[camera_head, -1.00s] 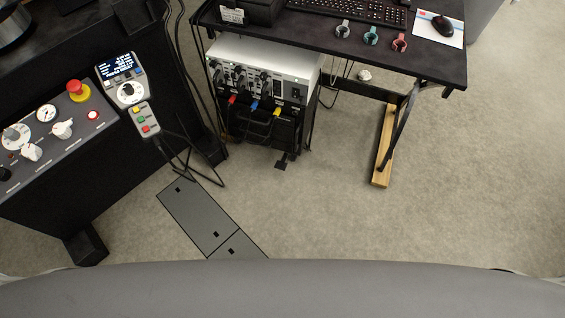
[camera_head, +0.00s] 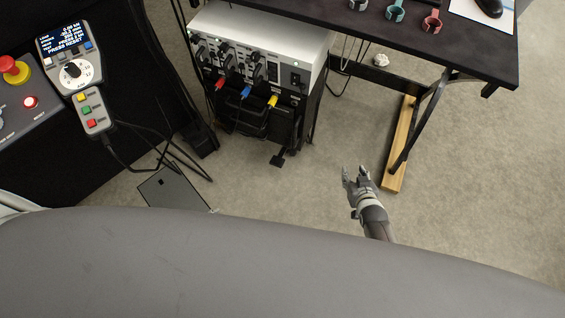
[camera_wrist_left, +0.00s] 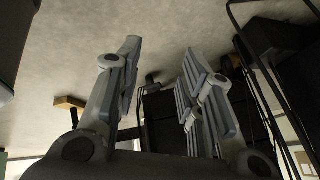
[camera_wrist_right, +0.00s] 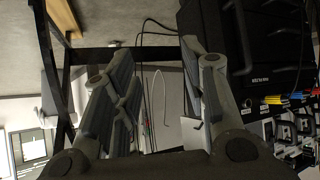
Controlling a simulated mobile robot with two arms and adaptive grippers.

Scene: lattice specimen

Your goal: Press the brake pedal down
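A small black pedal (camera_head: 278,160) sticks out low at the front of the black unit under the desk, just above the floor; I take it as the brake pedal. My right gripper (camera_head: 356,173) is to the right of the pedal, apart from it, with its fingers spread and empty. In the right wrist view its fingers (camera_wrist_right: 155,85) are apart with nothing between them. My left gripper is outside the head view; its own wrist view shows its fingers (camera_wrist_left: 160,75) wide apart and empty. A small dark shape between them may be the pedal, but I cannot tell.
The silver-topped unit (camera_head: 262,38) carries red, blue and yellow plugs. A desk leg with a wooden foot (camera_head: 398,148) stands close to my right gripper. Cables hang by the control console (camera_head: 70,72) at left. A grey floor plate (camera_head: 174,190) lies below. Carpet between unit and desk leg is clear.

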